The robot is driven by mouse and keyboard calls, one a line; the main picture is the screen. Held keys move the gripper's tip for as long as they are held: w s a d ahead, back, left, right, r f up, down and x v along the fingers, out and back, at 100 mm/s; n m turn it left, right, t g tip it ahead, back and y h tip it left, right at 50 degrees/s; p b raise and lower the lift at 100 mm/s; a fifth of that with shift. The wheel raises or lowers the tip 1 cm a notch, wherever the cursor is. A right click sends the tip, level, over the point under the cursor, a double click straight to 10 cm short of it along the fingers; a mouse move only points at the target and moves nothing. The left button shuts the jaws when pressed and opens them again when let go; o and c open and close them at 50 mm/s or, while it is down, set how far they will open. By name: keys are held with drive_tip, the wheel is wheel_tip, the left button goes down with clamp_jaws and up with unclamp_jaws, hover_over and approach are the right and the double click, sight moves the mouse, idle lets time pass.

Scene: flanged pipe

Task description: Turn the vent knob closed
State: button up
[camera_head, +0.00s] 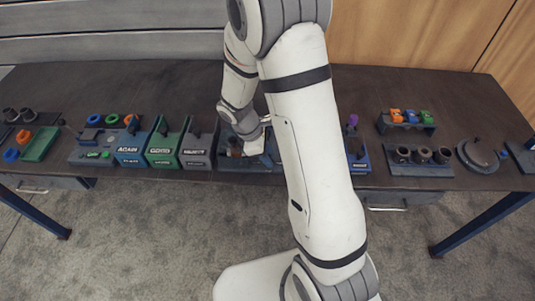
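My white arm crosses the middle of the head view and reaches down to the bench. My gripper (250,141) is at a dark grey-blue fixture (235,165) in the middle of the bench front. A small brownish round part (234,151) shows in that fixture, just left of my gripper. I cannot make out the vent knob for certain; it is hidden by my arm or too small to tell. The fingertips are not clear, so I cannot tell whether my gripper is open or shut or touches anything.
Left of the fixture stand labelled bins: blue (132,149), green (163,151) and grey (196,152). Farther left is a green tray (40,144). At right are a rack with coloured blocks (410,117), a block with dark cups (420,168) and a round disc (480,154). The bench's back is clear.

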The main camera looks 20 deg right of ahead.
drive_tip(key=c, duration=0.3)
drive_tip(key=shift+m, duration=0.3)
drive_tip(key=m+g, duration=0.1)
drive_tip(key=m, duration=0.2)
drive_tip(key=shift+w+m+y, duration=0.15)
drive_tip(key=shift+m+y, duration=0.15)
drive_tip(key=shift+y, duration=0.1)
drive_tip(key=m+g+y+b, duration=0.1)
drive_tip(key=m, duration=0.3)
drive_tip(key=shift+d+m, duration=0.15)
drive_tip(key=shift+m, duration=0.15)
drive_tip(key=m+g+y, duration=0.1)
drive_tip(key=m+y, duration=0.1)
drive_tip(key=m, duration=0.2)
drive_tip(key=shift+d+b, duration=0.1)
drive_tip(key=shift+b, duration=0.3)
drive_tip(key=shift+d+m+y+b, duration=0.1)
drive_tip(key=shift+m+y+b, duration=0.45)
drive_tip(key=shift+m, duration=1.95)
drive_tip(key=shift+y, duration=0.35)
